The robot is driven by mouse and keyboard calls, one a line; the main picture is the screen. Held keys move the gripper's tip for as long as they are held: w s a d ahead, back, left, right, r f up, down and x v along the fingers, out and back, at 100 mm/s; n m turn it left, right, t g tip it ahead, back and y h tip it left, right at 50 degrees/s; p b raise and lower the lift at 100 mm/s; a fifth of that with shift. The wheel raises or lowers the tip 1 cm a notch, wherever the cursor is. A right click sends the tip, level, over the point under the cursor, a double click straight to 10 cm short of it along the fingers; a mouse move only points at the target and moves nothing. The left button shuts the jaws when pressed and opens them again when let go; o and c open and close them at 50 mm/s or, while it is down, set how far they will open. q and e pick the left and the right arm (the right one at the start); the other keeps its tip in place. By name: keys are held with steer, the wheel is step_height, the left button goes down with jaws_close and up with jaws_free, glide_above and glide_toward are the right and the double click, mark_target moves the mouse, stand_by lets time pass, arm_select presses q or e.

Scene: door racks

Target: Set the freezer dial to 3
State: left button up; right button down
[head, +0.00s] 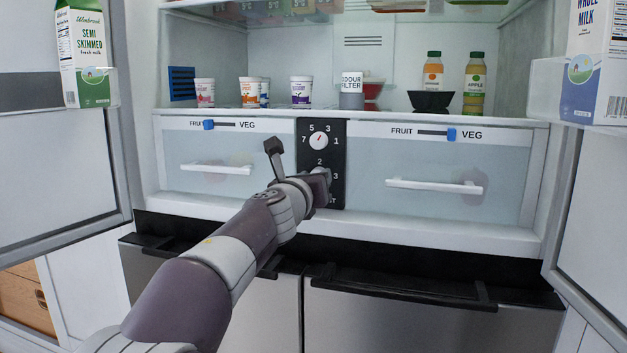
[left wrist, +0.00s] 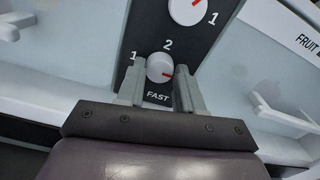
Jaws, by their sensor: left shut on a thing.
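The freezer dial (left wrist: 158,62) is the lower white knob on the black control panel (head: 338,158), with 1, 2 and FAST printed around it in the left wrist view. A 3 shows to its right in the head view. My left gripper (left wrist: 159,78) has its two fingers on either side of this knob and is shut on it. In the head view my left gripper (head: 318,186) hides most of the knob. My right gripper is not in view.
An upper dial (head: 318,141) with 7, 5, 3, 1 sits just above. Drawers with handles (head: 217,168) (head: 435,185) flank the panel. Yoghurt pots (head: 301,92) and bottles (head: 474,84) stand on the shelf above. Open doors hold milk cartons (head: 82,55) (head: 597,65) at both sides.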

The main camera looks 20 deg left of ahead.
arm_select(q)
steer(key=o, duration=1)
steer(key=shift+f, duration=0.15)
steer(key=shift+s, duration=0.1)
steer(key=s+b, duration=0.1)
steer(key=s, duration=0.5)
steer(key=s+b, duration=0.1)
steer(key=s, duration=0.5)
steer(key=shift+s+a, duration=0.2)
steer(key=shift+s, duration=0.05)
